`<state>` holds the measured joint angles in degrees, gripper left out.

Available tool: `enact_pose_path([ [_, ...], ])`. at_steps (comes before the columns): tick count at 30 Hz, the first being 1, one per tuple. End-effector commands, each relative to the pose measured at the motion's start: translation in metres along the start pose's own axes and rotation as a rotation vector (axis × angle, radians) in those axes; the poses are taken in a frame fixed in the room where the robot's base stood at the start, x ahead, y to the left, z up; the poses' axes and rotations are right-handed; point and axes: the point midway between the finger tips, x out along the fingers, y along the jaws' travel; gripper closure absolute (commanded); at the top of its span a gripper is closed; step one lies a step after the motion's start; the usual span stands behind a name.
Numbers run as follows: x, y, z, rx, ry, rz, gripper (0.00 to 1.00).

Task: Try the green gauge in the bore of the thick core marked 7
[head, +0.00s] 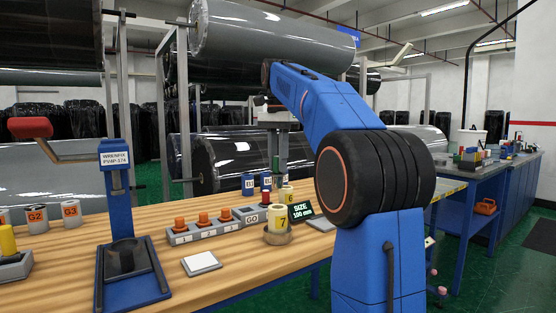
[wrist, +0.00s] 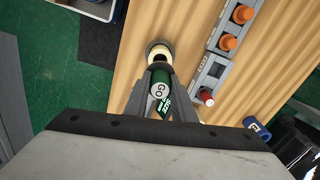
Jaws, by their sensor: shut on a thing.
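In the head view the green gauge (head: 275,164) hangs upright above the bench. The thick cream core marked 7 (head: 278,219) stands upright in a round brown holder (head: 277,237), below the gauge. A gap shows between gauge and core in the head view. In the wrist view the core (wrist: 160,54) shows its open end just beyond the gauge, which hides part of its near side.
A core marked 6 (head: 288,195) stands behind core 7. A grey GO block (head: 249,216) with a red-topped gauge (head: 265,198) and a rack of orange plugs (head: 203,218) stand left. A SIZE display (head: 302,208) is right. A white pad (head: 201,263) lies in front.

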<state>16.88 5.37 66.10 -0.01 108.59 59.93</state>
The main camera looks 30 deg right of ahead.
Motion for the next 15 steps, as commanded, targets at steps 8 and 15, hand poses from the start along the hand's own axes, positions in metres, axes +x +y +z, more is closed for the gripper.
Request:
enact_pose_path([
  [8,0.018,0.001,0.0,0.0,0.001,-0.001,1.0],
  [15,0.033,0.0,0.0,0.0,0.0,-0.001,1.0],
])
